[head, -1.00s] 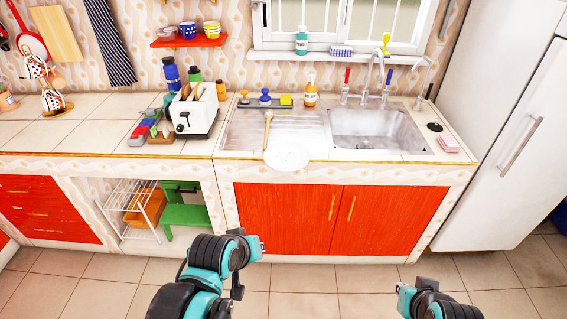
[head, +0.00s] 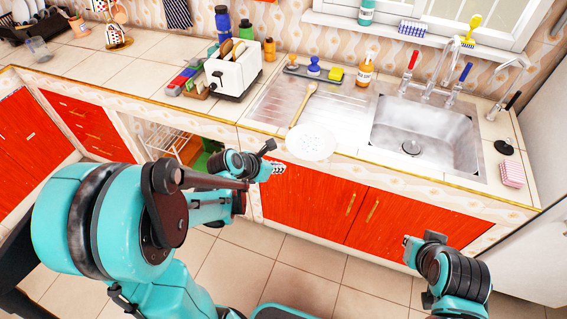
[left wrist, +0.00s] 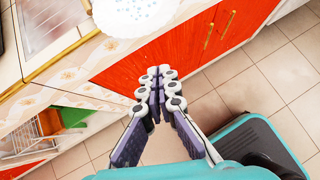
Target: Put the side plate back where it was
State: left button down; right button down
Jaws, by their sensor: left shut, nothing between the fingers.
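The side plate (head: 311,142), white with small speckles, lies at the front edge of the steel drainboard, partly over the counter's front edge. It also shows at the top of the left wrist view (left wrist: 135,14), cut off by the frame. My left gripper (head: 279,169) is just below and left of the plate, in front of the cabinet, apart from it. In the left wrist view its fingers (left wrist: 160,76) are together with nothing between them. My right gripper (head: 409,246) is low in front of the red doors; its fingers are too small to tell open from shut.
A wooden spoon (head: 303,105) lies on the drainboard behind the plate. A toaster (head: 233,72) stands left of the drainboard, the sink basin (head: 425,135) to the right. A dark dish rack (head: 30,27) with plates stands at the far left. The counter between is mostly clear.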

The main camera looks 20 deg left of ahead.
pick_arm(q)
jog(key=w+d+f+b, duration=0.3)
jog(key=w+f, duration=0.2)
jog(key=w, duration=0.4)
jog(key=shift+d+f+b, duration=0.3)
jog(key=shift+d, duration=0.1)
